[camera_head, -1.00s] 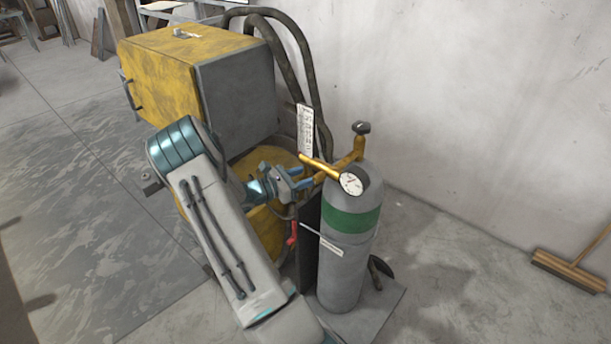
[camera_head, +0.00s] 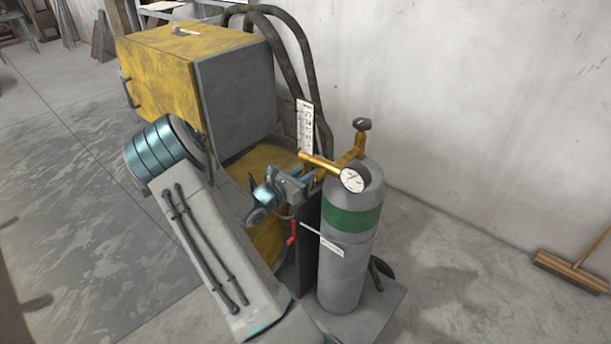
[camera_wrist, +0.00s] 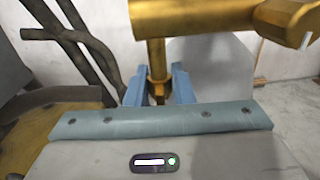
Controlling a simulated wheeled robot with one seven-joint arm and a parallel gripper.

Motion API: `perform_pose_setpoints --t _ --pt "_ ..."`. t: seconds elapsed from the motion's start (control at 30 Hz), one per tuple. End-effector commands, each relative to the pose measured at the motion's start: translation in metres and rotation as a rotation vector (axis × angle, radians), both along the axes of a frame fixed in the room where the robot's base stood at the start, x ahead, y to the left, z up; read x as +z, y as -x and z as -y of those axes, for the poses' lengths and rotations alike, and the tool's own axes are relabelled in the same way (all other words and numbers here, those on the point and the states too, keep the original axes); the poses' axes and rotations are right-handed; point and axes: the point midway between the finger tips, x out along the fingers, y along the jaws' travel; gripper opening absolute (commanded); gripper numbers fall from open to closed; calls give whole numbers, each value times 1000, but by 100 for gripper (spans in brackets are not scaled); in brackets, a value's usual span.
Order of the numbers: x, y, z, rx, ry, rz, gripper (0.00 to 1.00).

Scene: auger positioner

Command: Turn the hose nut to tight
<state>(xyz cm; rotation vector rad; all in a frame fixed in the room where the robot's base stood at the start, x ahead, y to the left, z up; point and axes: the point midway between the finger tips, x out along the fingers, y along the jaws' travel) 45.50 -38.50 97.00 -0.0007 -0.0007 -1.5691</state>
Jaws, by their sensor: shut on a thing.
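The brass regulator (camera_head: 352,153) with a white round gauge (camera_head: 352,180) sits on top of a grey gas cylinder (camera_head: 345,265) with a green band. In the wrist view a brass stem (camera_wrist: 156,52) runs down from the thick brass body (camera_wrist: 190,17) to the brass hose nut (camera_wrist: 158,90). My gripper (camera_wrist: 159,72) has one blue finger on each side of the nut and is shut on it. In the head view my gripper (camera_head: 313,180) is left of the cylinder, below the regulator; the nut is mostly hidden there by the fingers.
A yellow and grey machine box (camera_head: 235,90) stands behind and left, with dark hoses (camera_head: 290,60) beside it. A white tag plate (camera_head: 305,126) and a red lever (camera_head: 292,233) are close to my gripper. A broom (camera_head: 572,268) leans at the right wall.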

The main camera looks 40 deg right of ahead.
Motion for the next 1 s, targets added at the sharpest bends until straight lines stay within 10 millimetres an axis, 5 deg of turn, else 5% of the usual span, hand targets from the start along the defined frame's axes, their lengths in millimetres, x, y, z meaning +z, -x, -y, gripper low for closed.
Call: perform_pose_setpoints --t 0.2,0.23,0.3,0.67,1.0 --pt "0 0 0 -1 -1 0 0" --pt "0 0 0 -1 -1 0 24" --pt "0 0 0 -1 -1 0 41" --pt "-1 0 -5 -1 -1 0 41" --pt "-2 -2 -72 4 -2 2 41"
